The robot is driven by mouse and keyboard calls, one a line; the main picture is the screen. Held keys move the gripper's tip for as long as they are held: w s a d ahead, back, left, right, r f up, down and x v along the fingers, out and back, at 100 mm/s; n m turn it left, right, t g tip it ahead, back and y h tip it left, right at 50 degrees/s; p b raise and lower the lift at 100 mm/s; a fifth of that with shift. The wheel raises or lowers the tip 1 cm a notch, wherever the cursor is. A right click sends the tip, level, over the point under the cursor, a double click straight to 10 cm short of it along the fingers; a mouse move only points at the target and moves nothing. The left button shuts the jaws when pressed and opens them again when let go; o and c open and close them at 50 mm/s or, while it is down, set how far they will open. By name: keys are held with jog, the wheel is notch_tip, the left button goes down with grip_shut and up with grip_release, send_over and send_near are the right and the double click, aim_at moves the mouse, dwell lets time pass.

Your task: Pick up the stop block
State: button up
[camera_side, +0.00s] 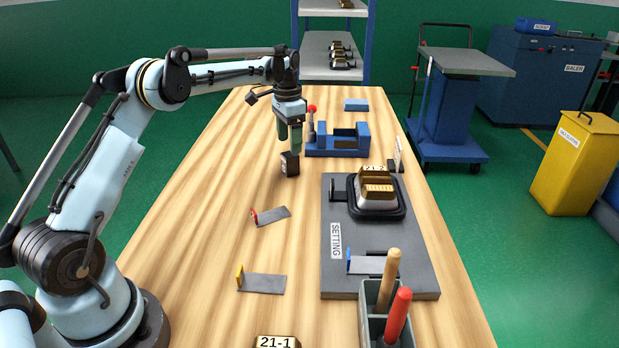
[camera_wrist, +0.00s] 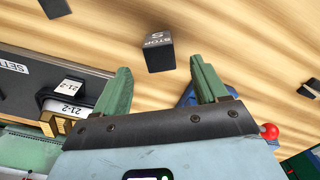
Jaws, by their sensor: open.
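The stop block (camera_side: 290,164) is a small dark block with a white label, upright on the wooden table left of the grey setting plate. In the wrist view the stop block (camera_wrist: 158,53) shows "STOP" lettering on its top face. My gripper (camera_side: 290,146) is open and points down just above the block. In the wrist view the two green fingers of my gripper (camera_wrist: 160,72) are spread, with the block beyond their tips and between them in the picture. Nothing is held. Whether the tips reach down past the block's top is hard to tell.
A blue vise-like fixture (camera_side: 337,145) with a red-knobbed lever stands close behind and right. The setting plate (camera_side: 380,288) carries a brass-topped unit marked 21-2. Grey gauges with a red tab (camera_side: 272,217) and yellow tab (camera_side: 263,283) lie nearer. The table left of the block is clear.

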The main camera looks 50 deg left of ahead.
aim_at(290, 156)
jog(key=shift+f, duration=3)
jog(key=shift+r, duration=0.1)
grip_shut()
